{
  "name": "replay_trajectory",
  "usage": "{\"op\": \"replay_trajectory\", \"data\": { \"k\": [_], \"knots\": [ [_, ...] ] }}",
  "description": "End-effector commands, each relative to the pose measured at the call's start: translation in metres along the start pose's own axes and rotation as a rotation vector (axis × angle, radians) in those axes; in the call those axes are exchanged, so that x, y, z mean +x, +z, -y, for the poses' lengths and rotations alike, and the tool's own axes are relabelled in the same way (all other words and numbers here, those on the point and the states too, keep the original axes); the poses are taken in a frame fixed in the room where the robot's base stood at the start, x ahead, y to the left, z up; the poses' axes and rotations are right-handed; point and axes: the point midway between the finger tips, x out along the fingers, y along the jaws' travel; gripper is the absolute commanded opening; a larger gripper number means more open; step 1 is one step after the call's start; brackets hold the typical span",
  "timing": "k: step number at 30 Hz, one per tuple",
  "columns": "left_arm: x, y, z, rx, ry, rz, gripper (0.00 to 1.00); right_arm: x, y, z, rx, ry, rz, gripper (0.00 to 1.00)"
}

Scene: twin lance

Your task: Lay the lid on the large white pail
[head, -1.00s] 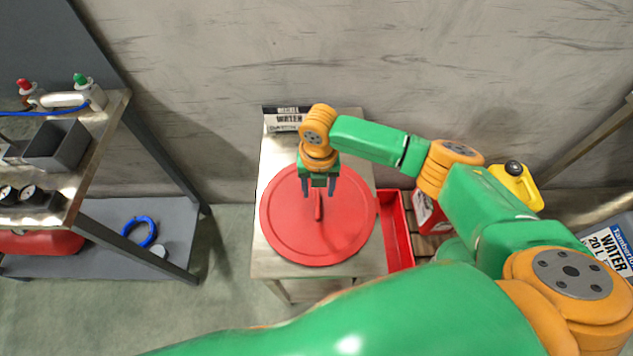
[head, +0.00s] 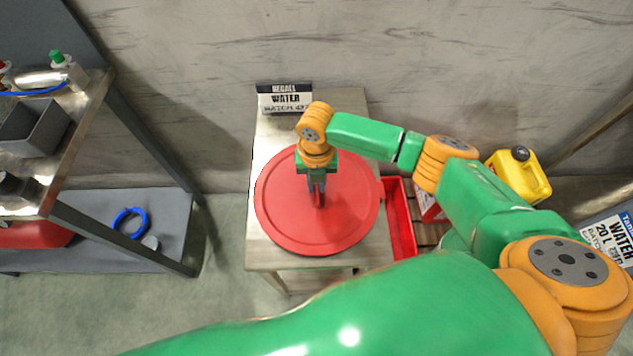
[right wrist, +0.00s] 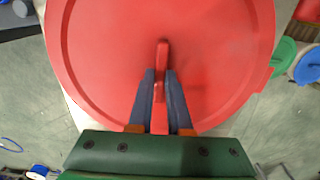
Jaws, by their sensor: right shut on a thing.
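The lid (head: 285,220) is a large red disc with a raised rim and an upright red handle (right wrist: 163,53) at its middle. It is over the steel table (head: 262,252); I cannot tell whether it rests there or is slightly raised. My right gripper (head: 317,192) points down over the lid's middle. In the right wrist view its blue-grey fingers (right wrist: 161,78) are shut on the handle, one on each side. The large white pail cannot be made out for sure in either view. My left gripper is not in view.
A water sign (head: 285,98) stands at the table's back. A red tray (head: 401,225) is at the table's right, with a yellow can (head: 520,175) beyond. A white and blue water label (head: 612,238) shows at the right edge. A shelf unit (head: 150,240) stands left; floor between is clear.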

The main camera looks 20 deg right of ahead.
Motion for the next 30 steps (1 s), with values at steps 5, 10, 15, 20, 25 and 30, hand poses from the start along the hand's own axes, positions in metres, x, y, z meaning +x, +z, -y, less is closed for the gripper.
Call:
{"op": "replay_trajectory", "data": {
  "k": [5, 10, 15, 20, 25, 30],
  "knots": [
    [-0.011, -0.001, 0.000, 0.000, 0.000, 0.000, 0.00, -0.011, 0.000, 0.000, 0.000, 0.000, 0.000, 0.00],
    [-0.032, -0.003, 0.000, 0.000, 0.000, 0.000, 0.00, -0.030, 0.000, 0.000, 0.000, 0.000, 0.000, 0.00],
    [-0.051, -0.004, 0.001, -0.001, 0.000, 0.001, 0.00, -0.048, 0.000, 0.000, 0.000, 0.001, 0.000, 0.00],
    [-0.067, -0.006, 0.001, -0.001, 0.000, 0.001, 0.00, -0.063, 0.000, 0.000, 0.000, 0.001, 0.001, 0.00],
    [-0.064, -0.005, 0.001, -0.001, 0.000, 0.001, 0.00, -0.060, 0.000, 0.000, 0.000, 0.000, 0.001, 0.00],
    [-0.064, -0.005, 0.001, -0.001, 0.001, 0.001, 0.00, -0.060, -0.002, 0.001, 0.034, 0.000, 0.000, 0.00]
  ]
}}
